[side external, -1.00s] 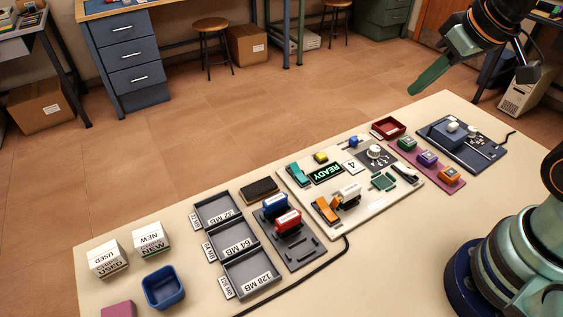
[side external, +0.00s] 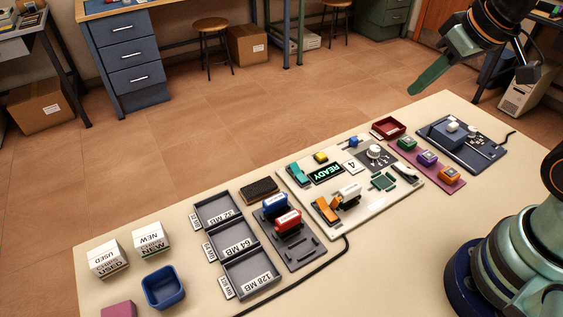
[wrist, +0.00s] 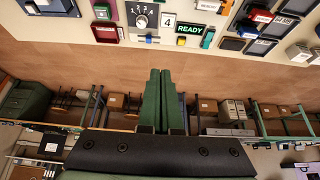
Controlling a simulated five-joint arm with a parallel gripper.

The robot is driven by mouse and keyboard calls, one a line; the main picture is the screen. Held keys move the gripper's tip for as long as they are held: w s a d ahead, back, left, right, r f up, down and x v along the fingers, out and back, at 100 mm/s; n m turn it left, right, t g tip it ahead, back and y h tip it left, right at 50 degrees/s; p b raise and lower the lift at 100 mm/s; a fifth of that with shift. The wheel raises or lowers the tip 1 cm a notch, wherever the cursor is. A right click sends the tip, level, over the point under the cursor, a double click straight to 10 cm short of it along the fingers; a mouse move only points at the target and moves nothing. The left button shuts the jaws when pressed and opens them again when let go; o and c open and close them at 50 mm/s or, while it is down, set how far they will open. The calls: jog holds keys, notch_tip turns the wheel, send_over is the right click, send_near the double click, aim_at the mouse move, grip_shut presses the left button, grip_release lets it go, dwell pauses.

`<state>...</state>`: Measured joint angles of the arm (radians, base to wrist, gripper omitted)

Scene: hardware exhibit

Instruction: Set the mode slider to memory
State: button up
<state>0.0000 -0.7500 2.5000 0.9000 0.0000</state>
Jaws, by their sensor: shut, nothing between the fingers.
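A pale board (side external: 333,221) on the table carries a lit READY display (side external: 326,173), a round knob (side external: 375,152), a yellow button (side external: 321,157), a small blue control (side external: 353,141), a teal piece (side external: 299,174) and an orange piece (side external: 327,208). The blue control also shows at the board's edge in the wrist view (wrist: 148,39). My gripper (side external: 413,91) is raised above and beyond the table's far edge, apart from the board. Its green fingers (wrist: 160,72) are together and empty in the wrist view.
A red tray (side external: 388,128), a purple strip with coloured blocks (side external: 461,184) and a dark blue panel (side external: 443,146) lie right of the board. Left are modules on a grey holder (side external: 308,252), labelled grey trays (side external: 222,227) and a blue bin (side external: 163,288).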

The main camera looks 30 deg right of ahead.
jog(key=o, duration=0.5)
jog(key=shift+o, duration=1.1)
jog(key=shift+w, duration=0.25)
jog(key=g, duration=0.6)
send_over(354, 138)
notch_tip(354, 138, down, 12)
notch_tip(354, 138, down, 12)
jog(key=shift+r, duration=0.25)
grip_shut()
